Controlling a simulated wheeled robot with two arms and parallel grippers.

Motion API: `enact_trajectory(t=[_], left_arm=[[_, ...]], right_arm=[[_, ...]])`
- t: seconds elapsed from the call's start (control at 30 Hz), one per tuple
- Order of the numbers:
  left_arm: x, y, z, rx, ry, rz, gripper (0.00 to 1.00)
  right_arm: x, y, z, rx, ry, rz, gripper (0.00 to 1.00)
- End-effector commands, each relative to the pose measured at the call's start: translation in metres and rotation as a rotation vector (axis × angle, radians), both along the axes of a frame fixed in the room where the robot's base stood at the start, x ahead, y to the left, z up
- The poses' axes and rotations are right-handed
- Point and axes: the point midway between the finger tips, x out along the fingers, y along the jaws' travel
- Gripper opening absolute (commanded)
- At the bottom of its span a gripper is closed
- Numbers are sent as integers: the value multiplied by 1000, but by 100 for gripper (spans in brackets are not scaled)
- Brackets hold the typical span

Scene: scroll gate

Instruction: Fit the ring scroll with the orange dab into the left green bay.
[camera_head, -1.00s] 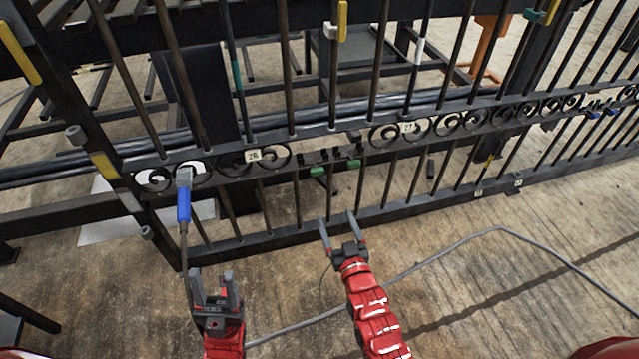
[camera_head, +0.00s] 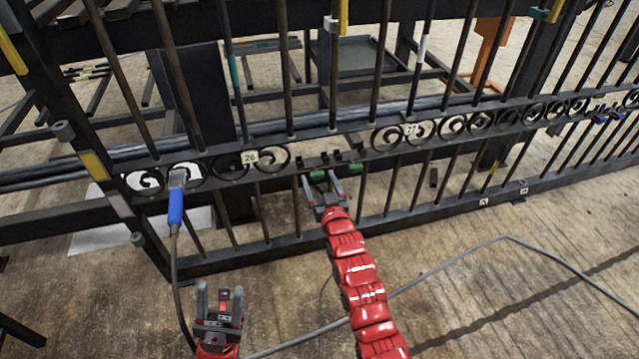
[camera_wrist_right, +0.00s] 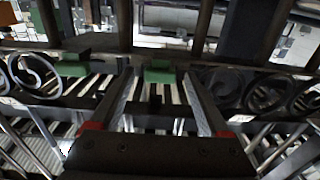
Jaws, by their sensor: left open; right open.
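The dark gate's rail has a gap between ring scrolls, with a green piece (camera_head: 317,175) at its lower edge. The right wrist view shows one green piece (camera_wrist_right: 160,75) between my fingers and another (camera_wrist_right: 72,68) to its left. My right gripper (camera_head: 320,184) is open at this gap, with nothing visible held. It also shows in the wrist view (camera_wrist_right: 160,100). My left gripper (camera_head: 219,298) is open and empty, low in front of the gate. Ring scrolls (camera_head: 272,155) flank the gap. I see no orange dab, so I cannot tell which scroll carries it.
A grey cable (camera_head: 430,268) crosses the wooden floor. Upright bars line the gate. Floor in front of the gate is mostly clear.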

Motion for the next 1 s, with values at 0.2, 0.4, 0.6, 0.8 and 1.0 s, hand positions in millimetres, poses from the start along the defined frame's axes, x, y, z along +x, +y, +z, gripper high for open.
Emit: enact_trajectory(t=[0.2,0.4,0.6,0.8,1.0], left_arm=[[0,0,0,0,0,-1,50],[0,0,0,0,0,0,50],[0,0,0,0,0,0,50],[0,0,0,0,0,0,50],[0,0,0,0,0,0,50]], right_arm=[[1,0,1,0,-1,0,80],[1,0,1,0,-1,0,51],[0,0,1,0,-1,0,15],[0,0,1,0,-1,0,0],[0,0,1,0,-1,0,0]])
